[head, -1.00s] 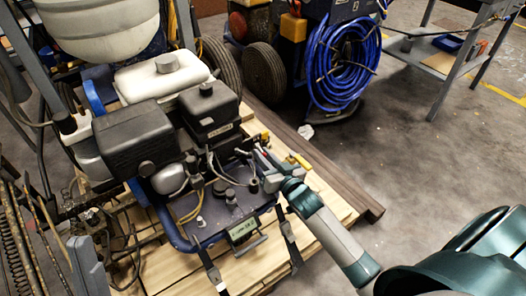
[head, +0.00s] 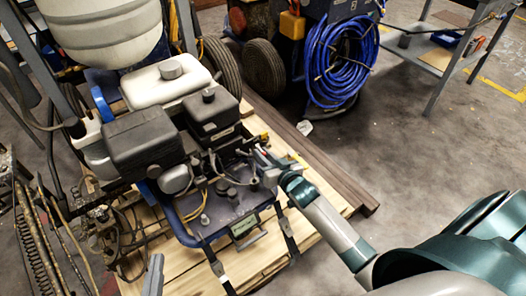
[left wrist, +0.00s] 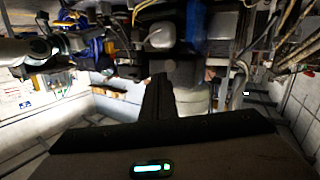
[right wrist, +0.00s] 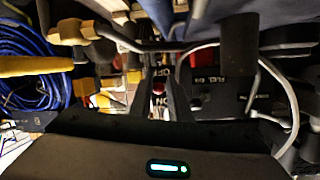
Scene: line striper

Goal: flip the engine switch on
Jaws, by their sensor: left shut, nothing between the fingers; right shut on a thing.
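The engine switch (right wrist: 158,88) is a small red piece on a dark panel in the right wrist view, with "ON" lettering beside it. My right gripper (right wrist: 161,78) has its dark fingers on either side of the switch, shut on it. In the head view my right gripper (head: 262,165) reaches in from the right to the side of the engine (head: 148,140), where the switch itself is too small to make out. My left gripper (head: 155,268) is shut and empty at the bottom of the head view, apart from the machine. Its closed fingers also show in the left wrist view (left wrist: 160,82).
The line striper's blue frame (head: 190,238) stands on a wooden pallet (head: 270,258). Cables and a white hose (right wrist: 290,95) run close to my right gripper. A coiled blue hose (head: 340,62) and a grey workbench (head: 450,65) stand behind.

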